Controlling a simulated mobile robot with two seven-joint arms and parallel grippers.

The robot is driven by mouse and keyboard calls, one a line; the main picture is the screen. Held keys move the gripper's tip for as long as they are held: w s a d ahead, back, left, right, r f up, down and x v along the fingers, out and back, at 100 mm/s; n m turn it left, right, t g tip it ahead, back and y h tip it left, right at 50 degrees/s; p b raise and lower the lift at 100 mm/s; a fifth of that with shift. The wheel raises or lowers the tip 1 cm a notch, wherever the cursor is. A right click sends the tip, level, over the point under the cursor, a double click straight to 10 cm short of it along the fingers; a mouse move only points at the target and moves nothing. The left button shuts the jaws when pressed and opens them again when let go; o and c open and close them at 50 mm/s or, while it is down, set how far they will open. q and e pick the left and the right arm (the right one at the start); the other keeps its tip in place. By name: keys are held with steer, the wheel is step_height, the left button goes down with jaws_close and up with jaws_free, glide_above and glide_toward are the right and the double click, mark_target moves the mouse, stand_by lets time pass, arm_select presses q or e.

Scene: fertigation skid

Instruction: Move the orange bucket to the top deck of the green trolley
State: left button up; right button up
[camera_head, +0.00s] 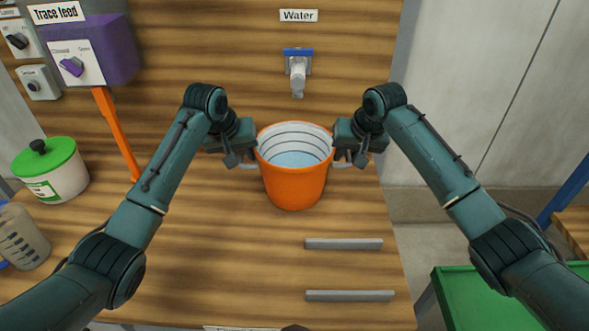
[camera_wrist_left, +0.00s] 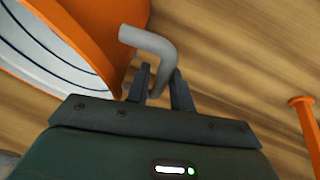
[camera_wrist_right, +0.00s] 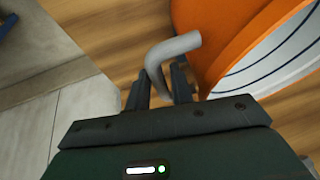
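The orange bucket (camera_head: 293,190) is upright in front of the tap, with ribbed white inner walls and pale blue water inside. It has a grey handle on each side. My left gripper (camera_head: 240,158) is at the left handle, whose bent grey bar (camera_wrist_left: 152,45) fills the space between the fingers. My right gripper (camera_head: 350,158) is at the right handle, with that bar (camera_wrist_right: 172,48) between its fingers. Both look shut on the handles. I cannot tell whether the bucket's base touches the bench. Part of the green trolley (camera_head: 455,296) shows at the lower right, partly hidden by my right arm.
The wooden bench (camera_head: 220,270) carries two grey rails (camera_head: 344,244) (camera_head: 350,295) in front of the bucket. The water tap (camera_head: 297,75) is behind it. A green-lidded tub (camera_head: 50,170) and a grey jug (camera_head: 22,235) stand left. An orange bar (camera_head: 116,132) hangs beneath the purple feeder (camera_head: 92,50).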

arm_select(q)
jaws_close()
arm_select(e)
jaws_close()
stand_by(1.1)
